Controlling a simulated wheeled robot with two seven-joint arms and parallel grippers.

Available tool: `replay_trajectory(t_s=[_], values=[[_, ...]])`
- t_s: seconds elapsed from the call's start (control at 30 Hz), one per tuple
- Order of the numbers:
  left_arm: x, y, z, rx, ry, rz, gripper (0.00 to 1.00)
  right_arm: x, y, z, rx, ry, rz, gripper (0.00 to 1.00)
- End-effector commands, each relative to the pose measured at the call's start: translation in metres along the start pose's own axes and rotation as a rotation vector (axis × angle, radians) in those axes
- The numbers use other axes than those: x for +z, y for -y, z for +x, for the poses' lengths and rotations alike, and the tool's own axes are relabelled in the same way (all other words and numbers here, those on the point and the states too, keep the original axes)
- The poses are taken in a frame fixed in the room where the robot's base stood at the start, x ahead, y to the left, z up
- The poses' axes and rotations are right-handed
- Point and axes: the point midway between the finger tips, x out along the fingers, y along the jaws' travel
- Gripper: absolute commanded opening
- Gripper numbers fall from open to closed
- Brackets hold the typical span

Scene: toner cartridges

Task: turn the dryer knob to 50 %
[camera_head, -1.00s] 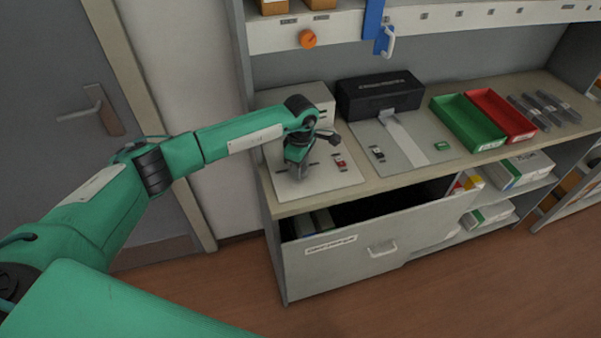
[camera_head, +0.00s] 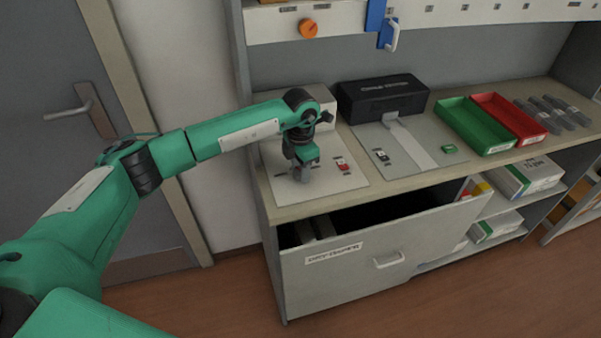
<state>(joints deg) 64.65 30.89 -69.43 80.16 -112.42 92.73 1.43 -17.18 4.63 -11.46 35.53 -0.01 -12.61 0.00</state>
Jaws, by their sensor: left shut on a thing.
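My left gripper (camera_head: 302,172) points down at a pale panel (camera_head: 345,185) at the left end of the counter. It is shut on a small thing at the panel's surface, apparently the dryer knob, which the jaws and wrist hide. I cannot read the knob's setting. Short dark marks show on the panel around the gripper. A small red switch-like part (camera_head: 342,163) sits on the panel just right of the gripper. A white box (camera_head: 322,98) stands behind the panel. My right gripper is not in view.
An orange knob (camera_head: 308,28) is on the shelf edge above. A black box (camera_head: 385,98), a green tray (camera_head: 460,122) and a red tray (camera_head: 520,125) stand to the right. A drawer (camera_head: 320,275) below stands partly open.

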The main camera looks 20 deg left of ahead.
Motion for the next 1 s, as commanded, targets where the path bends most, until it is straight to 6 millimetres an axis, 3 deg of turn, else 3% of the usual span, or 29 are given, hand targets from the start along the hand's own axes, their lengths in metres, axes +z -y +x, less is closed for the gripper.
replay_trajectory(t_s=[0.27, 0.5, 0.73, 1.0], values=[[0.0, -0.001, 0.001, 0.002, 0.002, -0.252, 0.15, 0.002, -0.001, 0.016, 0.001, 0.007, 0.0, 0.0], [0.0, -0.001, 0.0, 0.002, 0.002, -0.427, 0.15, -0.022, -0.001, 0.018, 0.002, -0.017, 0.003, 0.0], [0.001, -0.001, -0.001, 0.001, 0.003, -0.531, 0.15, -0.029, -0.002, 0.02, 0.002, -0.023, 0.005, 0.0], [0.001, -0.001, -0.002, 0.001, 0.004, -0.579, 0.15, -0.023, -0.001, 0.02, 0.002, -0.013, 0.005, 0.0]])
